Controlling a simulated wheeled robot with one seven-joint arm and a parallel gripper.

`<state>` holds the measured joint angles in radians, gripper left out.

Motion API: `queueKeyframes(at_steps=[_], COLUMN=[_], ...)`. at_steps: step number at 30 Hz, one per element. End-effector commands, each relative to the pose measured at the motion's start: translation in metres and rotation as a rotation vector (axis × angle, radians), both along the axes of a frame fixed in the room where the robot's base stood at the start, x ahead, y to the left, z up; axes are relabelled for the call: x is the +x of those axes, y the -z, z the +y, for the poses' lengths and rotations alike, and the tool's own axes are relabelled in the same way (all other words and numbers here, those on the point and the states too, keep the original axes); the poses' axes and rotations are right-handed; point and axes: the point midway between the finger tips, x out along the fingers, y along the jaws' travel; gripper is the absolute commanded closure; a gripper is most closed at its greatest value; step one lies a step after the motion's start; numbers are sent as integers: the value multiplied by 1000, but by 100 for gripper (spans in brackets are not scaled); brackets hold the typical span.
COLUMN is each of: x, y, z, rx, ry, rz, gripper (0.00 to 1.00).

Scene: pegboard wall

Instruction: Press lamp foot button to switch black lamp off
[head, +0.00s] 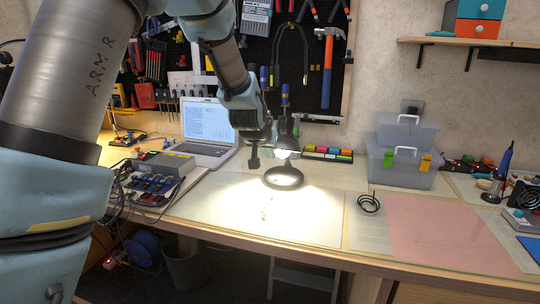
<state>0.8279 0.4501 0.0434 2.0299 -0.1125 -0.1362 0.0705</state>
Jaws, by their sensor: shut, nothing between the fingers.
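The black lamp stands on the workbench in the middle of the head view. Its round black foot (270,181) lies on a pale mat, and its head (284,143) hangs above the foot. The lamp is lit; a bright patch falls on the foot and the mat around it. The button on the foot is too small to make out. My gripper (254,164) points down just left of the lamp head, above and behind the left edge of the foot. It is shut and empty, and I see no clear contact with the lamp.
An open laptop (208,122) stands behind and left of the lamp. A grey box with cables (165,163) is at the left. Clear storage boxes (402,160), a black cable coil (369,203) and a pink mat (450,235) are at the right. The bench front is clear.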

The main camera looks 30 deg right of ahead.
Motion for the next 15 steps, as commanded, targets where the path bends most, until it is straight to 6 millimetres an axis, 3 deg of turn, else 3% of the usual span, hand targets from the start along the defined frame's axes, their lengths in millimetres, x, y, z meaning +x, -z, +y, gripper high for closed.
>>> queueKeyframes(at_steps=[15], x=[0], y=[-9], z=[1], rx=[9], ry=[0], rz=[10], gripper=[100])
